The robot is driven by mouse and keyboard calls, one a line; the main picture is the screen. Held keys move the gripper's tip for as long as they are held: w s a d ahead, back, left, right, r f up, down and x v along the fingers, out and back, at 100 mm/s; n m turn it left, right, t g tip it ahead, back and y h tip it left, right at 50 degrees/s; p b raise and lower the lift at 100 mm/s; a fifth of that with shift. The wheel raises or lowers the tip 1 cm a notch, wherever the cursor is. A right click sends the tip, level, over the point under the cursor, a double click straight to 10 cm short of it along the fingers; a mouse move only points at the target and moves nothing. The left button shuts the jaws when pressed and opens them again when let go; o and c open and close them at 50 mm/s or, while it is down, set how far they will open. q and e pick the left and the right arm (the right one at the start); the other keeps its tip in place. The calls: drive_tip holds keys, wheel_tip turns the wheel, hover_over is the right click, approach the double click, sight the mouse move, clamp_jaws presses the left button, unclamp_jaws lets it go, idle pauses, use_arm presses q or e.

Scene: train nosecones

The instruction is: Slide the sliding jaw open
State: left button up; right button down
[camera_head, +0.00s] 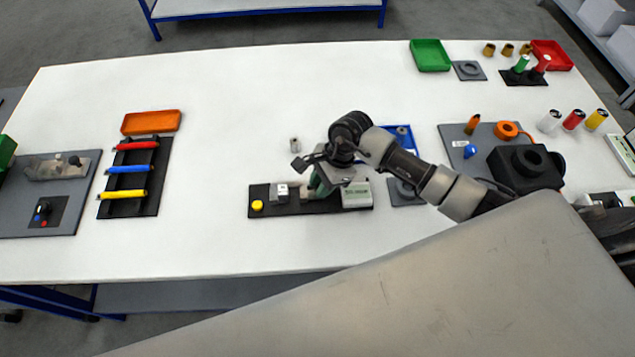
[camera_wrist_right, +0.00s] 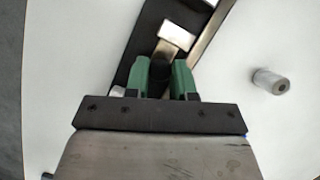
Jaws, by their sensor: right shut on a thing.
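A black fixture plate (camera_head: 265,208) lies near the front middle of the table. It carries a yellow button (camera_head: 257,205), a metal block (camera_head: 281,193) and a pale box with a green label (camera_head: 356,194). My right gripper (camera_head: 315,186) is down over the plate between block and box. In the right wrist view its green fingers (camera_wrist_right: 160,82) are shut on a dark knob (camera_wrist_right: 160,72), which appears to be the sliding jaw's handle. A light metal piece (camera_wrist_right: 176,35) shows just beyond the knob. The gripper partly hides the jaw. My left gripper is not in view.
A small metal cylinder (camera_head: 295,145) stands on the table behind the plate. A blue tray (camera_head: 404,134) is partly behind my right arm. A rack with coloured rods (camera_head: 132,195) stands at left. White table between rack and plate is clear.

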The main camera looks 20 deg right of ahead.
drive_tip(key=c, duration=1.4)
unclamp_jaws()
drive_tip(key=shift+d, duration=0.15)
drive_tip(key=o, duration=0.5)
drive_tip(key=shift+s+d, duration=0.1)
drive_tip(key=shift+d, duration=0.05)
drive_tip(key=shift+c, duration=0.2)
drive_tip(key=shift+r, duration=0.15)
drive_tip(key=b+v, duration=0.3)
drive_tip(key=v, duration=0.7)
drive_tip(key=shift+r, duration=0.25)
